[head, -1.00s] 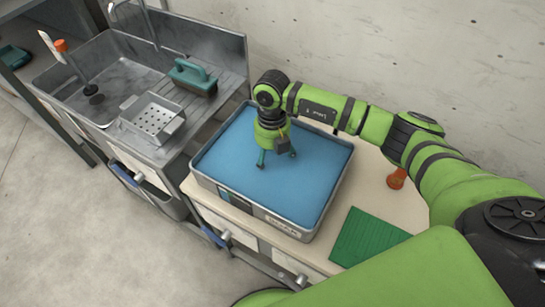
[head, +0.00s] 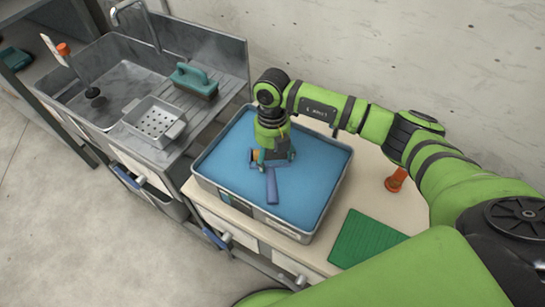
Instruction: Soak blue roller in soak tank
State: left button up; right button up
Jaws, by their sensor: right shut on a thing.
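The soak tank (head: 203,173) is a grey metal tray filled with blue liquid, standing on the cabinet top at the middle of the head view. My right gripper (head: 274,162) points down over the middle of the tank and is shut on the blue roller (head: 272,186). The roller's blue handle shows below the fingers, and a small orange-brown part shows at their left. The roller is at or just above the liquid; how deep it sits I cannot tell. The gripper hides part of it. My left gripper is not in view.
A metal sink (head: 122,73) with a perforated basket (head: 156,122) and a teal-handled brush (head: 194,80) stands left of the tank. A green mat (head: 366,239) lies at the front right, and an orange item (head: 396,180) stands right of the tank. A wall rises behind.

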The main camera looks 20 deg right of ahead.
notch_tip(320, 180, up, 10)
jog(key=p, duration=0.7)
jog(key=shift+f, duration=0.1)
jog(key=shift+w, duration=0.1)
